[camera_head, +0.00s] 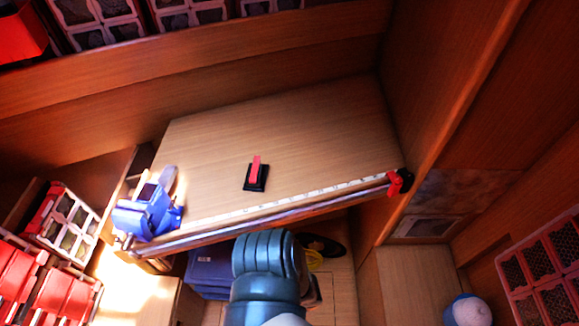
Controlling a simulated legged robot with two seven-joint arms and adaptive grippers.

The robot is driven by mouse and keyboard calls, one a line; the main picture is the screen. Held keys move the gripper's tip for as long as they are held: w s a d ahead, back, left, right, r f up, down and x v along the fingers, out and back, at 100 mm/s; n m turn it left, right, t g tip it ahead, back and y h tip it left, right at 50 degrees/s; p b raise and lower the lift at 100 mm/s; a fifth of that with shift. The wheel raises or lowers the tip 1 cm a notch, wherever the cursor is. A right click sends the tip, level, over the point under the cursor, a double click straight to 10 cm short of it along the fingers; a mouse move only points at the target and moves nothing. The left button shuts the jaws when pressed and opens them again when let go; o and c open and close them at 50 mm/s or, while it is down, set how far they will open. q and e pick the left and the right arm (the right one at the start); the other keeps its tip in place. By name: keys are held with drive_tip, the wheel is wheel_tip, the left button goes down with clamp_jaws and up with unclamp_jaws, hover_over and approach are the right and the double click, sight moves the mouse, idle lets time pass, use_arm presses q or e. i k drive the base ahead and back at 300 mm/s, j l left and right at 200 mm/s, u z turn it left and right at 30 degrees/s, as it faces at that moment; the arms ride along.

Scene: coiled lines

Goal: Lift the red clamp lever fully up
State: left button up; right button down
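A red lever (256,168) stands out from a small black base (256,184) on the middle of the wooden workbench top (310,130). The lever looks like a narrow red bar over the base, pointing toward the back of the bench. From this steep view I cannot tell its exact angle. A second red part (396,185), with black around it, sits at the right front corner, at the end of the measuring rail. Neither of my grippers shows, and nothing touches the red lever.
A blue vise (148,212) sits at the bench's left front corner. A rail with a measuring scale (290,199) runs along the front edge. Red bins (60,292) stand at lower left. Wooden walls close the back and right. The bench top around the lever is clear.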

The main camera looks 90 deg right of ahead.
sight(253, 176)
drive_tip(key=k+z, duration=0.15)
drive_tip(key=z, duration=2.15)
drive_tip(key=l+z, duration=0.2)
drive_tip(key=k+l, duration=0.15)
drive_tip(key=k+u, duration=0.05)
